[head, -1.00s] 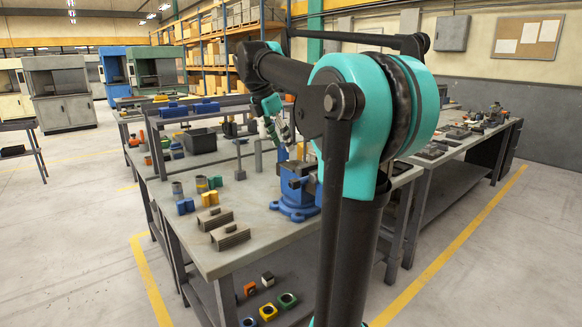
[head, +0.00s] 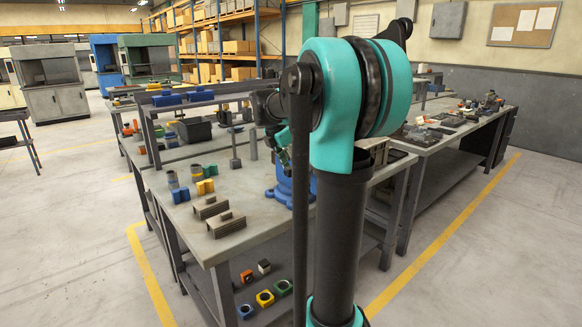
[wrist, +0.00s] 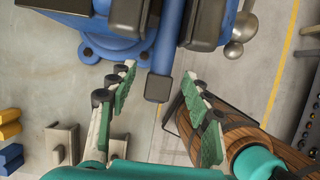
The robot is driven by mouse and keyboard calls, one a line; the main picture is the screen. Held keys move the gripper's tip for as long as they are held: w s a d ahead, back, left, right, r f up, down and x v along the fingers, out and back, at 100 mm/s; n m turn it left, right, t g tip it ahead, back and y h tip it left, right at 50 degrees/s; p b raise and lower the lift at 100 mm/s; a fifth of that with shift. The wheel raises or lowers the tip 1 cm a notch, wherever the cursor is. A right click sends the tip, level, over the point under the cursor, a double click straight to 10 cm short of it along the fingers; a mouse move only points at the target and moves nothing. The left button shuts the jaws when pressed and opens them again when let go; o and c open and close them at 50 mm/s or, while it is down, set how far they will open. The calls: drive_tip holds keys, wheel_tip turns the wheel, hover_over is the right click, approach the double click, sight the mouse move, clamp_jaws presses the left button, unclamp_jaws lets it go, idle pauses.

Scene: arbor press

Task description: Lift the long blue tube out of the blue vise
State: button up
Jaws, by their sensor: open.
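The blue vise (head: 285,187) stands on the near bench, mostly hidden behind my arm in the head view. In the wrist view the vise (wrist: 112,48) fills the top, with its blue base, dark grey blocks and a ball-ended handle. A blue bar with a dark grey end block points down from it toward my gripper (wrist: 160,76). I cannot pick out the long blue tube for certain in either view.
Grey blocks (head: 212,208), yellow and blue pieces (head: 205,187) and grey cylinders lie left of the vise. A dark bin (head: 194,130) stands farther back. A brown wood-textured item (wrist: 225,130) shows beside the right finger; I cannot tell what it is.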

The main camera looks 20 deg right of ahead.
drive_tip(key=shift+f, duration=0.1)
drive_tip(key=shift+c, duration=0.2)
clamp_jaws()
drive_tip(key=shift+w, duration=0.3)
idle(0.4)
drive_tip(key=shift+r, duration=3.85)
